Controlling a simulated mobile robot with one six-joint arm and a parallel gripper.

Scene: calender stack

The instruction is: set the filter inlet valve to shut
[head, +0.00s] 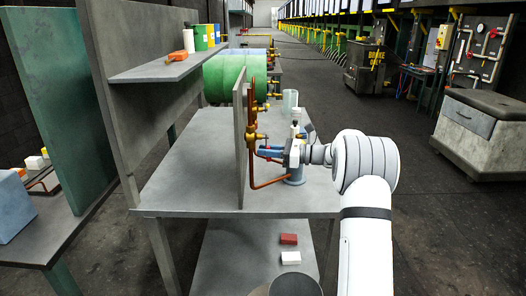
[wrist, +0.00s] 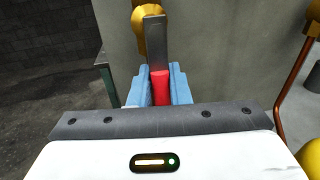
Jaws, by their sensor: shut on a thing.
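A brass valve (wrist: 148,30) is mounted by the upright grey panel (wrist: 225,60) in the wrist view. Its flat metal lever (wrist: 156,45) runs from the brass body toward me and ends in a red grip (wrist: 160,88). My gripper (wrist: 163,90) has its blue fingers on both sides of the red grip, shut on it. In the head view my gripper (head: 265,152) is at the right of the panel, beside brass fittings (head: 252,138) and copper pipe. No label shows, and my wrist partly hides the pipework.
The grey bench (head: 190,185) carries the upright panel. A copper pipe (wrist: 292,95) runs close on the right in the wrist view. A shelf (head: 165,70) overhangs at left.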

